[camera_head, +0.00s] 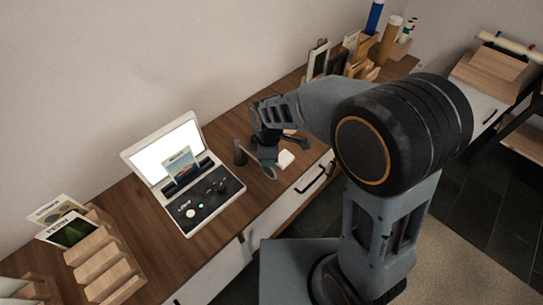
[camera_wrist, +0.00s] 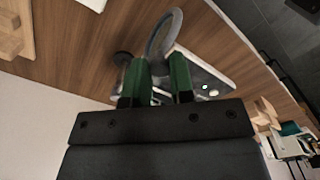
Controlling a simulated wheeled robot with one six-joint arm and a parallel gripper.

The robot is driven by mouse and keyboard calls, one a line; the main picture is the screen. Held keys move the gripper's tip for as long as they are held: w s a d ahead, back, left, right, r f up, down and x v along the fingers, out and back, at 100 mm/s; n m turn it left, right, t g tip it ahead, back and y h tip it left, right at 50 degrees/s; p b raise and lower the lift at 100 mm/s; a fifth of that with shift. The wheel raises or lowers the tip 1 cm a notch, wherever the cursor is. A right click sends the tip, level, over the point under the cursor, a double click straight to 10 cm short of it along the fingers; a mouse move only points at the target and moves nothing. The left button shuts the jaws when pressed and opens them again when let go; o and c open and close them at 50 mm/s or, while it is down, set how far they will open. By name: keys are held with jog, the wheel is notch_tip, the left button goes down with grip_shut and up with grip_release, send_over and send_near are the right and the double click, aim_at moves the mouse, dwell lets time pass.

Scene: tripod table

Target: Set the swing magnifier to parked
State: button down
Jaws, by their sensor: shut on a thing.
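The swing magnifier shows in the wrist view as a grey ring (camera_wrist: 170,22) at the top centre, with a dark round post (camera_wrist: 122,58) just left of the fingers. In the head view its dark post (camera_head: 240,154) stands on the table right of the console, and the grey ring (camera_head: 267,170) is seen nearly edge-on under my gripper. My gripper (camera_wrist: 160,76) has two green fingers, shut on the near part of the magnifier. The exact contact is hidden between the fingers. My gripper (camera_head: 266,148) is partly hidden by its own wrist in the head view.
A console with a lit screen (camera_head: 163,140) and a card stands left of the magnifier. A small white block (camera_head: 286,159) lies right of the ring. Wooden card racks (camera_head: 98,262) stand at the left; frames and tubes stand at the far end. Table (camera_head: 140,215) is bare near the console.

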dwell(0.3)
jog(key=c, duration=1)
grip_release()
jog(key=shift+w, duration=0.1)
jog(key=shift+r, duration=0.1)
notch_tip(320, 180, up, 14)
jog(key=shift+f, duration=0.2)
jog(key=s+d+m+t, duration=0.1)
jog(key=s+d+m, duration=0.2)
jog(key=d+m, duration=0.2)
jog(key=s+d+f+m+t, duration=0.1)
jog(key=s+d+m, duration=0.2)
jog(key=d+m, duration=0.3)
jog(key=s+d+m+t, duration=0.2)
jog(key=d+m, duration=0.4)
jog(key=m, duration=0.1)
jog(key=shift+s+d+f, duration=0.15)
jog(key=shift+s+f, duration=0.25)
